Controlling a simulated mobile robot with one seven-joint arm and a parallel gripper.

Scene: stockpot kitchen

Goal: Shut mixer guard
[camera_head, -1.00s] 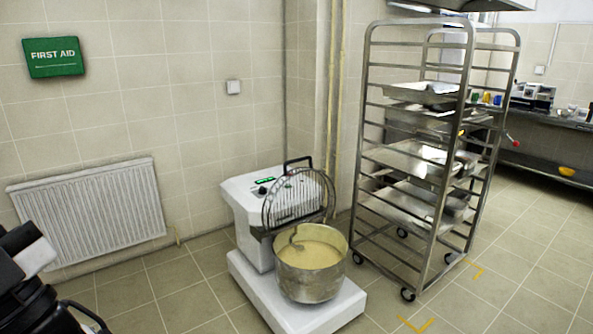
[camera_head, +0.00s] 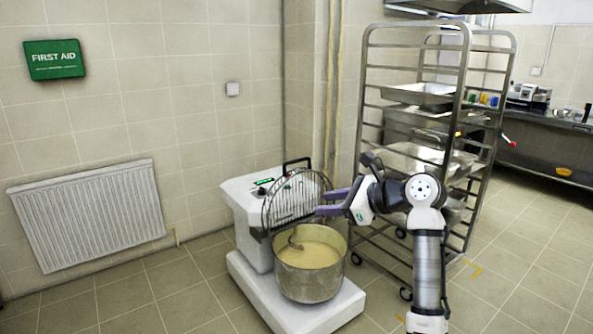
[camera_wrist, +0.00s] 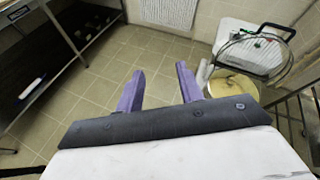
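The mixer (camera_head: 252,215) is a white machine with a steel bowl (camera_head: 310,282) of pale dough in front. Its wire guard (camera_head: 290,200) stands raised, tilted up behind the bowl's opening. My gripper (camera_head: 322,202) is open and empty, its purple fingers pointing left at the guard's right edge. In the head view the fingertips come close to the wires; I cannot tell if they touch. In the wrist view my gripper (camera_wrist: 158,85) has its fingers apart over floor, with the guard (camera_wrist: 285,58) and bowl (camera_wrist: 234,85) to the right.
A steel tray rack (camera_head: 465,120) stands right behind my arm. A radiator (camera_head: 90,215) hangs on the left wall under a green first aid sign (camera_head: 54,59). Floor left of the mixer is clear. A steel counter (camera_head: 550,145) stands far right.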

